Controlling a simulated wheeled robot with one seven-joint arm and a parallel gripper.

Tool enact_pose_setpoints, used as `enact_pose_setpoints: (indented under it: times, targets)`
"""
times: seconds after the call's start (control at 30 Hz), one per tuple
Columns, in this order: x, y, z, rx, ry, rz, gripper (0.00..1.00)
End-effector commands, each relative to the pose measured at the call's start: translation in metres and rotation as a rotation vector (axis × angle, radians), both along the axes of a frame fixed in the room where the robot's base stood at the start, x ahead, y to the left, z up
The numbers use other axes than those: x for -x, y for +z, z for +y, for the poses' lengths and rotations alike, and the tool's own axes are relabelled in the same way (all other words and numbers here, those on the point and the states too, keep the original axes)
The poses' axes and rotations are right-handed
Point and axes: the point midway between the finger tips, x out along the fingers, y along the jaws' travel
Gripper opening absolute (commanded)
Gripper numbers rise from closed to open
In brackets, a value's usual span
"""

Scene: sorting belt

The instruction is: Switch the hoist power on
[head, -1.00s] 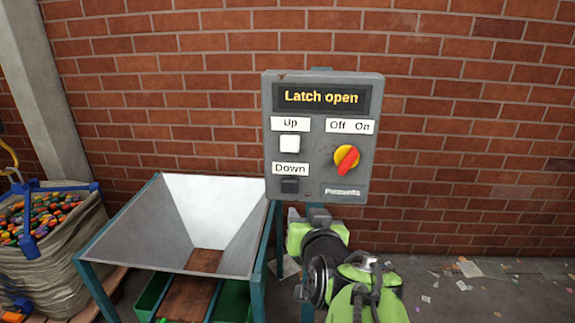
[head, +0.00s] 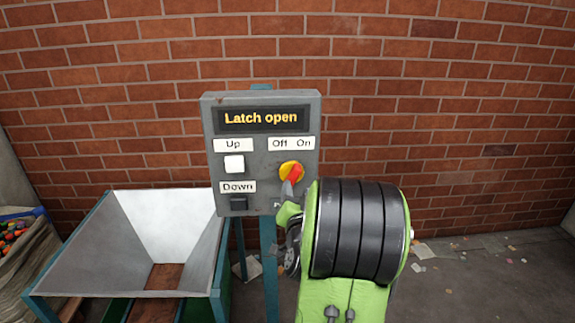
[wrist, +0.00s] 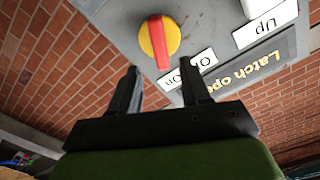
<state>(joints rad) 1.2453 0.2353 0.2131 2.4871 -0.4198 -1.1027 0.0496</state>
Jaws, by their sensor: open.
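The control box (head: 268,205) is grey and stands on a post in the head view. Its display reads "Latch open". The switch is a yellow round knob with a red bar (head: 292,171), below the "Off" and "On" labels. The bar leans from lower left to upper right. In the wrist view, which is upside down, the knob (wrist: 158,42) lies just beyond the fingertips. My gripper (wrist: 160,68) is open and empty, its two fingers apart on either side of the bar's end. In the head view my gripper (head: 287,192) is just below the knob, partly hidden by my arm.
A white "Up" button (head: 234,163) and a dark "Down" button (head: 239,203) sit left of the knob. A metal hopper (head: 75,255) stands left of the box. A brick wall (head: 450,110) is behind. The floor at right is clear apart from litter.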

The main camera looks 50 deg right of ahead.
Motion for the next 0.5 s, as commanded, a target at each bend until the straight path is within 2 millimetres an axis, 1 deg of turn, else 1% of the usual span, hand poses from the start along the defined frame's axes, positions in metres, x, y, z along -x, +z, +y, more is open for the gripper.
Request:
enact_pose_setpoints:
  times: [0.03, 0.1, 0.23, 0.33, 0.5]
  targets:
    - [-0.010, 0.004, -0.007, -0.004, 0.005, 0.001, 0.47]
    - [-0.020, 0.004, -0.020, -0.003, 0.006, 0.001, 0.47]
    - [-0.035, 0.002, -0.037, -0.001, 0.004, -0.001, 0.47]
    - [-0.041, 0.001, -0.044, -0.001, 0.003, 0.001, 0.47]
    - [-0.043, -0.001, -0.047, 0.001, 0.002, 0.001, 0.47]
